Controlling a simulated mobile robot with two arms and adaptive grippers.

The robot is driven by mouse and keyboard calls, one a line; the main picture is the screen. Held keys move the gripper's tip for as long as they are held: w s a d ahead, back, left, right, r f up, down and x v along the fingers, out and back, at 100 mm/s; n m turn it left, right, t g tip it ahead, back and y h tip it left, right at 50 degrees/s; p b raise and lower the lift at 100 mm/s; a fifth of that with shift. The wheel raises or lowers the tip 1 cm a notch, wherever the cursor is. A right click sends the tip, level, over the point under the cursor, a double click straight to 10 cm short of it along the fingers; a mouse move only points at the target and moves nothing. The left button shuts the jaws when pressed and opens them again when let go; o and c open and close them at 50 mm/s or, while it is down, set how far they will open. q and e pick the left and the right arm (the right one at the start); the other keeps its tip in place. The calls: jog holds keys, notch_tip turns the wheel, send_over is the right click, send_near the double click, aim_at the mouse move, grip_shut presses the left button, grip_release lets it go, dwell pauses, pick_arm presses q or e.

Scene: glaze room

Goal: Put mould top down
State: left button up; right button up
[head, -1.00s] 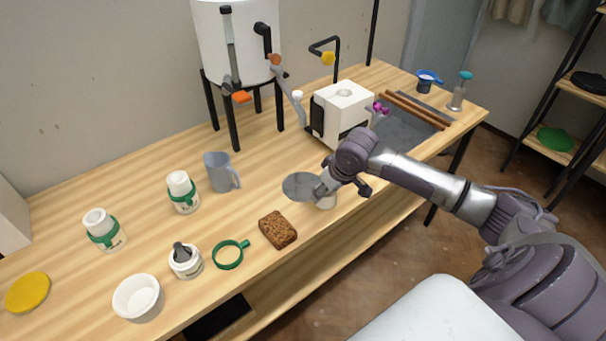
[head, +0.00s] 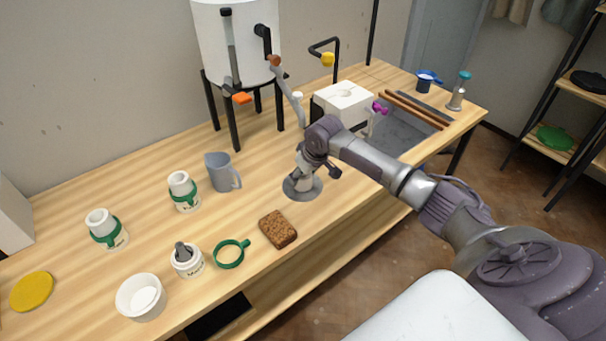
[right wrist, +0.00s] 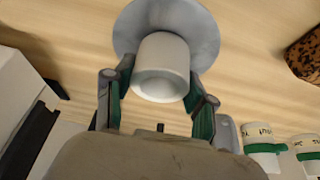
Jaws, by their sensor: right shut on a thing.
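The mould top, a white hollow cylinder (right wrist: 162,58), is between the fingers of my right gripper (right wrist: 159,80), which is shut on it. In the right wrist view its open rim faces the camera, and the round grey disc (right wrist: 205,35) lies beyond it. In the head view my right gripper (head: 303,174) is over this grey disc (head: 312,194) on the wooden table and mostly hides the mould top. I cannot tell whether the mould top touches the disc. My left gripper is not in view.
White moulds with green bands (head: 184,192) (head: 106,229) stand to the left. A white block (head: 343,102) is behind my gripper.

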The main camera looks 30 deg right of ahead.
jog(key=shift+f, duration=0.1)
jog(key=o, duration=1.3)
jog(key=v, duration=1.2)
